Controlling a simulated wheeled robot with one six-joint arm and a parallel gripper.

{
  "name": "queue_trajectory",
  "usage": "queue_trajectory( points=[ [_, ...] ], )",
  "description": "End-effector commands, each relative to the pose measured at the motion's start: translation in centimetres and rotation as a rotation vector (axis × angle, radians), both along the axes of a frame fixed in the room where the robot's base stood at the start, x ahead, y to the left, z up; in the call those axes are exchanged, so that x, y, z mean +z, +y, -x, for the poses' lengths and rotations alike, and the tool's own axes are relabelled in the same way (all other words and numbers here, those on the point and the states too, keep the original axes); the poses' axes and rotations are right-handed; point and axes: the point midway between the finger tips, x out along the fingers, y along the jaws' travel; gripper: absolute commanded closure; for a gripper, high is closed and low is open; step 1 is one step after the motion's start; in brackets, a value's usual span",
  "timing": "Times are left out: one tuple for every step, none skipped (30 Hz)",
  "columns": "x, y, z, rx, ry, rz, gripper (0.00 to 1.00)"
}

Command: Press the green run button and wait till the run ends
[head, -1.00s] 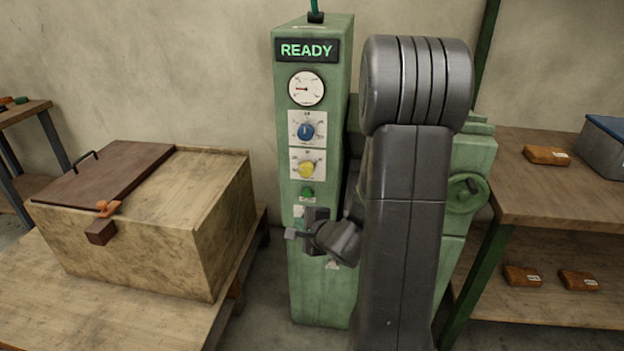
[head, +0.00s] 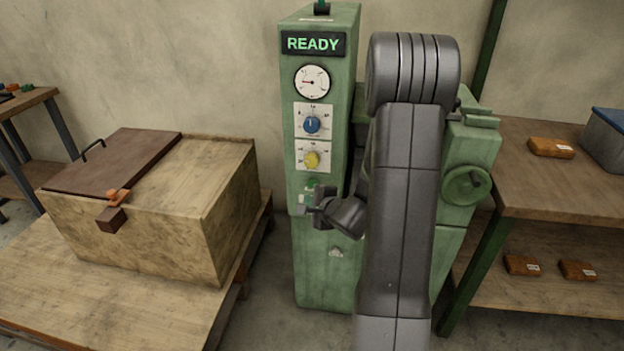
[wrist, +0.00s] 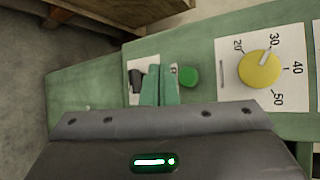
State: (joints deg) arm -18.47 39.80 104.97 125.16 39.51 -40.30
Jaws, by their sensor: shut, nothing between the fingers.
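The green machine cabinet (head: 325,265) stands in the middle of the head view, and its display (head: 314,43) reads READY. The round green run button (wrist: 188,76) shows on the panel in the wrist view, between the yellow knob and my fingers. In the head view the green button (head: 312,184) is just above my gripper and partly hidden. My gripper (wrist: 160,86) is shut and empty, its fingers side by side in front of the panel, beside the button. I cannot tell whether the fingertips touch the panel. A dark switch (wrist: 137,81) is on the other side of the fingers.
Above the button are a yellow knob (head: 311,160), a blue knob (head: 312,124) and a dial gauge (head: 312,82). A wooden box (head: 130,235) stands on a bench at left. A shelf (head: 545,190) with orange-brown packets is at right. My arm hides part of the machine.

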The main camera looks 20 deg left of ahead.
Motion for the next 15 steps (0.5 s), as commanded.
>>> queue_trajectory(
  points=[
    [0.5, 0.2, -0.7, 0.0, 0.001, 0.0, 1.0],
    [0.4, 0.2, -1.1, 0.0, 0.003, 0.0, 1.0],
    [0.2, 0.4, -1.6, 0.0, -0.001, -0.001, 1.0],
    [0.0, 0.4, -1.9, 0.0, -0.001, 0.0, 1.0],
    [0.0, 0.5, -2.2, 0.001, -0.001, -0.001, 1.0],
    [0.0, 0.6, -2.6, 0.001, -0.001, -0.001, 1.0],
    [0.0, 0.7, -2.8, 0.001, -0.001, -0.001, 1.0],
    [0.0, 0.7, -3.0, 0.001, -0.001, -0.001, 1.0],
    [0.0, 0.8, -3.2, 0.001, -0.001, -0.001, 1.0],
    [0.0, 0.8, -3.4, 0.001, -0.001, -0.001, 1.0],
    [0.0, 0.8, -3.5, 0.001, -0.001, -0.001, 1.0],
    [0.0, 0.9, -3.6, 0.001, -0.001, 0.0, 1.0],
    [0.0, 0.9, -3.7, 0.001, -0.001, 0.0, 1.0],
    [0.0, 0.9, -3.7, 0.0, -0.001, 0.001, 1.0],
    [0.0, 0.9, -3.7, 0.0, 0.0, 0.0, 1.0]
  ],
)
